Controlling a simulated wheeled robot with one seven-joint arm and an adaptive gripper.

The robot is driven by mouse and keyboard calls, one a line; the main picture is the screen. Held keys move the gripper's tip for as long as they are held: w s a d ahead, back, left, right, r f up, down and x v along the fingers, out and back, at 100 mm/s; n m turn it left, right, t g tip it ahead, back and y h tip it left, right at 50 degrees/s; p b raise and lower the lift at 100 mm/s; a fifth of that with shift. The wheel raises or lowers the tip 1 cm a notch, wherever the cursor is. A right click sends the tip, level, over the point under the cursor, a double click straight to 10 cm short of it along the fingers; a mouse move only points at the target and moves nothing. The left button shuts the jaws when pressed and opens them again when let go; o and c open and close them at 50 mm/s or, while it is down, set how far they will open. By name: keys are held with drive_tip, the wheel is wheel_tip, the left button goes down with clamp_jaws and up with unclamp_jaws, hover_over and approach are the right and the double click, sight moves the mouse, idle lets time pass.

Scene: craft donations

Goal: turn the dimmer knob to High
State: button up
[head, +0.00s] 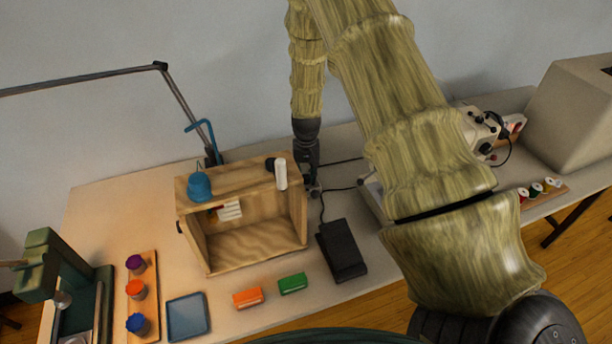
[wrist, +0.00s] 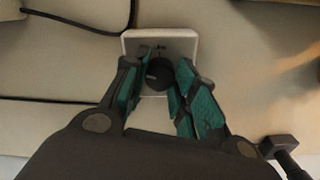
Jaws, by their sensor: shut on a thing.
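The dimmer shows in the wrist view as a pale square plate (wrist: 186,43) with a round black knob (wrist: 158,74) at its middle. Small dark marks sit on the plate above the knob, too small to read, so I cannot tell the setting. My gripper (wrist: 161,86) has its teal-padded fingers on both sides of the knob and is shut on it. In the head view my gripper (head: 311,180) points down beside the right end of the wooden box. The dimmer cannot be made out there.
The open-fronted wooden box (head: 204,247) carries a blue pot (head: 199,187) and a white cylinder (head: 281,174). A black pedal (head: 342,250) lies to its right, with a cord. Orange (head: 248,297) and green (head: 292,283) blocks lie in front. A sewing machine (head: 478,130) is partly behind my arm.

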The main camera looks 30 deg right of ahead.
sight(306, 177)
drive_tip(key=m, duration=0.3)
drive_tip(key=shift+w+r+m, duration=0.1)
drive_tip(key=shift+w+m, duration=0.05)
drive_tip(key=shift+m, duration=0.15)
drive_tip(key=m, duration=0.3)
drive_tip(key=shift+m, duration=0.3)
drive_tip(key=m, duration=0.3)
drive_tip(key=shift+m+p, duration=0.3)
drive_tip(key=shift+d+m, duration=0.1)
drive_tip(key=shift+m, duration=1.7)
drive_tip(key=o, duration=1.1)
drive_tip(key=shift+c, duration=0.2)
wheel_tip(306, 177, up, 12)
